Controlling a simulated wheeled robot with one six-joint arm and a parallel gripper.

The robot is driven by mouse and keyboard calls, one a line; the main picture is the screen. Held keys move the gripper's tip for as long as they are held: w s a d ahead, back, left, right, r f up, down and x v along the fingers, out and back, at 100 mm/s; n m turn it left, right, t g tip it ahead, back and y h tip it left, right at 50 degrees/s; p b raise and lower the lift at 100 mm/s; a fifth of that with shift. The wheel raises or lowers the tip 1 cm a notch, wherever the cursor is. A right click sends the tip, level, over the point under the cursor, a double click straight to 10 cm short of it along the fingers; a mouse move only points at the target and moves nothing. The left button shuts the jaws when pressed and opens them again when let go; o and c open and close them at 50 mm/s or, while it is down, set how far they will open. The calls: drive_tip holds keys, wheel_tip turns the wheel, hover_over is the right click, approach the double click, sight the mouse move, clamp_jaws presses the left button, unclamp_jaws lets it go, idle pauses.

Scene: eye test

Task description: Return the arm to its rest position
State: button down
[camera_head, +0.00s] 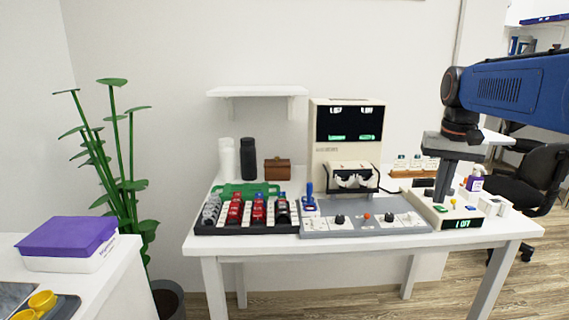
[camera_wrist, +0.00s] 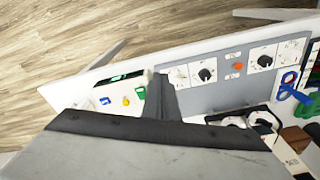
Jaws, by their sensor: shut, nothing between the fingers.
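My arm (camera_head: 515,90) is blue and reaches in from the right edge of the head view. My gripper (camera_head: 440,194) points down above the right part of the white table (camera_head: 370,250). It is shut and empty. Its tips show in front of a cream box (camera_head: 425,208) with a lit green display; I cannot tell whether they touch it. In the wrist view the dark fingers (camera_wrist: 162,90) are together beside the same box (camera_wrist: 122,92), which carries blue, yellow and green parts.
A grey panel (camera_head: 365,229) with knobs lies left of my gripper. A cream machine (camera_head: 346,115) stands behind it. A dark tray (camera_head: 245,229) holds red and black items at the left. A white shelf (camera_head: 256,92) hangs on the wall. A black chair (camera_head: 540,170) stands at the right.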

drive_tip(key=s+a+f+n+t, duration=0.1)
drive_tip(key=s+a+f+n, duration=0.1)
drive_tip(key=s+a+f, duration=0.3)
drive_tip(key=s+a+f+n+t, duration=0.2)
drive_tip(key=s+a+f, duration=0.3)
drive_tip(key=s+f, duration=0.7)
drive_tip(key=s, duration=0.6)
drive_tip(key=shift+f+t, duration=0.3)
drive_tip(key=shift+a, duration=0.1)
